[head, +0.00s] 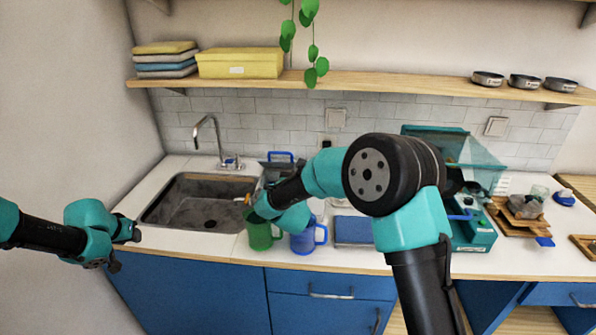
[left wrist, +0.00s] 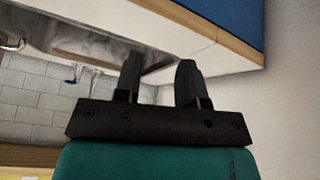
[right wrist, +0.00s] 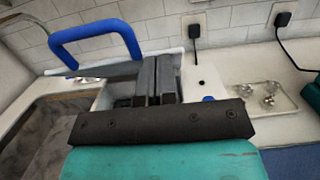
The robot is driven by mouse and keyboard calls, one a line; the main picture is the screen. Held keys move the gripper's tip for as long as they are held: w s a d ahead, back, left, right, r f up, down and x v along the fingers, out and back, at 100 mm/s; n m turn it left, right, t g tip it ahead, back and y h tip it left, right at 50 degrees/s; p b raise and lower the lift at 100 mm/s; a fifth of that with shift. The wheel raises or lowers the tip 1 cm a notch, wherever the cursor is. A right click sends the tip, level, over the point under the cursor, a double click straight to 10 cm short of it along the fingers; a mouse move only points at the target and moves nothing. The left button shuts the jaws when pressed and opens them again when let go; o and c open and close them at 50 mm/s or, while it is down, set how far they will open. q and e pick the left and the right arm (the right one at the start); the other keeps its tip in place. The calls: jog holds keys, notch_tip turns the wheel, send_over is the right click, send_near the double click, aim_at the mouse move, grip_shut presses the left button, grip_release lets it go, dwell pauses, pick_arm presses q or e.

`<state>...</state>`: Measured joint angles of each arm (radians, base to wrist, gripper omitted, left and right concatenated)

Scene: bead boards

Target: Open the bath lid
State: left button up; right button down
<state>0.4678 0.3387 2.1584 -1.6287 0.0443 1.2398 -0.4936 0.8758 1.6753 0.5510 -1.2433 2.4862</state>
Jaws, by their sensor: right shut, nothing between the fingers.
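The bath lid shows as a grey plate (right wrist: 108,71) with a blue arched handle (right wrist: 97,36) in the right wrist view. In the head view the blue handle (head: 281,155) stands behind my right arm, just right of the sink. The lid is seen nearly edge-on, and I cannot tell how far it is raised. My right gripper (right wrist: 156,78) is shut and empty, with its fingers at the lid's right end; contact is unclear. My right wrist hides much of the bath in the head view. My left gripper (head: 130,232) is open and empty (left wrist: 158,78), left of the sink.
The sink (head: 200,207) lies left of the bath. A green mug (head: 262,237) and a blue mug (head: 304,242) stand at the counter's front. A tray (right wrist: 265,96) with small shiny pieces lies right of the gripper. A wall plug (right wrist: 198,28) is behind.

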pick_arm(q)
jog(key=s+d+f+g+h, duration=0.15)
jog(key=s+d+f, duration=0.25)
jog(key=d+f, duration=0.5)
jog(key=s+d+f+g+h, duration=0.1)
jog(key=s+d+f+h, duration=0.2)
jog(key=d+f, duration=0.6)
jog(key=s+d+f+g, duration=0.1)
jog(key=s+d+f, duration=0.3)
jog(key=s, duration=0.3)
jog(key=s+d+f+g, duration=0.2)
jog(key=s+d+f, duration=0.2)
jog(key=s, duration=0.3)
jog(key=shift+x, duration=0.75)
jog(key=shift+s+y, duration=0.15)
jog(key=shift+y, duration=0.1)
pick_arm(e)
jog(key=shift+d+r, duration=0.1)
